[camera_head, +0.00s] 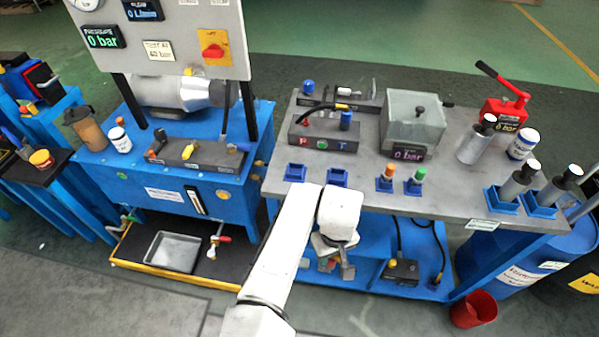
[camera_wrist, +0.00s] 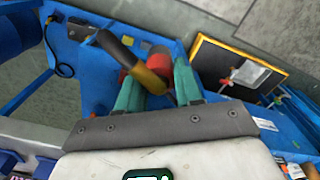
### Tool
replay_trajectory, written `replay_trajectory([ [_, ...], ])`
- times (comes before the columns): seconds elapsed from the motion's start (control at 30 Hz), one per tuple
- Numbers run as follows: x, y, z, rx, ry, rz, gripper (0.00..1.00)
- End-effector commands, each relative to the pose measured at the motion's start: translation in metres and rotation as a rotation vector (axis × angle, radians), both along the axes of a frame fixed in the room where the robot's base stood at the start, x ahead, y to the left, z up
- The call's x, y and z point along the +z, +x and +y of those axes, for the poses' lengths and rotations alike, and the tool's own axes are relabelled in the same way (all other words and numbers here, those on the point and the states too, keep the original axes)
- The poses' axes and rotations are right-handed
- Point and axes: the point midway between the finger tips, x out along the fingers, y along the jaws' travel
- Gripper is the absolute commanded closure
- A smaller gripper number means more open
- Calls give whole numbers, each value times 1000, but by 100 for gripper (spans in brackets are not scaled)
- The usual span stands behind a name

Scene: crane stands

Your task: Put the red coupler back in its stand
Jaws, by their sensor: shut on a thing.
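My gripper (camera_head: 335,262) hangs in front of the front edge of the grey bench, lower than its top. In the wrist view its two green fingers (camera_wrist: 157,84) are shut on the red coupler (camera_wrist: 157,62), whose red part shows between and behind them. A yellow band and a dark rounded end also show there, tilted to the left. In the head view the coupler is mostly hidden by my wrist. Two blue stands, the left one (camera_head: 296,172) and the right one (camera_head: 337,177), look empty near the bench front. I cannot tell which belongs to the red coupler.
An orange-topped coupler (camera_head: 387,172) and a green-topped coupler (camera_head: 415,181) stand upright right of the empty stands. Behind are a dark port block (camera_head: 322,133) and a clear-covered box (camera_head: 412,118). A red bucket (camera_head: 474,309) stands on the floor at right.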

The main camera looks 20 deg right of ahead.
Motion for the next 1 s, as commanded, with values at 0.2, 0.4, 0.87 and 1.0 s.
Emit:
replay_trajectory([
  [0.2,0,0,0,0,0,0,100],
  [0.4,0,0,0,-1,-1,0,100],
  [0.87,22,29,-1,4,0,-1,100],
  [1.0,40,55,-1,9,1,0,100],
])
